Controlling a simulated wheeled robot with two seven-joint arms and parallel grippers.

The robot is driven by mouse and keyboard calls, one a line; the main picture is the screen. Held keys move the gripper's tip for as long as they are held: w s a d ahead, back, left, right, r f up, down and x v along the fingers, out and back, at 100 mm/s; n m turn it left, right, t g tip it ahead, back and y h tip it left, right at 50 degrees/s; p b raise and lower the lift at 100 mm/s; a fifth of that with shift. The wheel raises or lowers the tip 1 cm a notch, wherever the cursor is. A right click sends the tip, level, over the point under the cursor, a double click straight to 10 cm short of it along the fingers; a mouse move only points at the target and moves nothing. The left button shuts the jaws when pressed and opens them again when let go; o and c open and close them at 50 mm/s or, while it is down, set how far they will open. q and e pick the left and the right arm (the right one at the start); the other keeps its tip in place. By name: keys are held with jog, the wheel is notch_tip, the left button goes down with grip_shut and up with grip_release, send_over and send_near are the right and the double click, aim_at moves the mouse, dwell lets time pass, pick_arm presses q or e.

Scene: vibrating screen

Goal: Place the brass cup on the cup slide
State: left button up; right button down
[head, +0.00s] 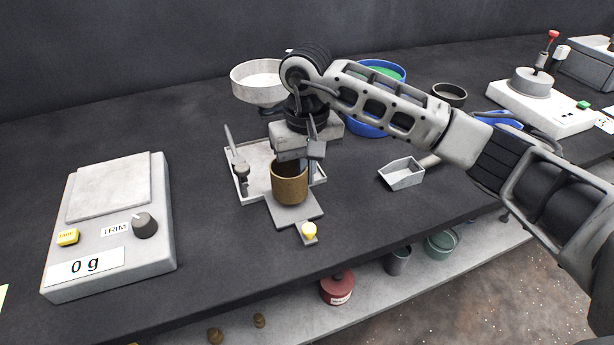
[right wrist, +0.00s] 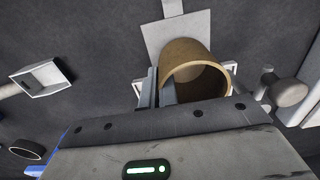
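The brass cup (head: 290,184) is upright over the back part of the cup slide (head: 296,214), a flat grey plate with a yellow knob (head: 309,230) at its front. I cannot tell whether the cup's base touches the plate. My right gripper (head: 314,150) reaches down at the cup's right rim. In the right wrist view the cup (right wrist: 205,60) shows open end toward me, with one finger outside its wall and one inside, closed on the wall. The slide (right wrist: 178,32) shows beyond the cup there. My left gripper is out of view.
A scale (head: 110,225) reading 0 g stands left. A small metal scoop (head: 402,173) lies right; a white round pan (head: 258,82) and blue bowls are behind. The table's front edge is close.

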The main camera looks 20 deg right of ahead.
jog(key=shift+f, duration=1.1)
jog(key=shift+f, duration=0.15)
jog(key=c, duration=1.7)
grip_release()
jog(key=shift+s, duration=0.1)
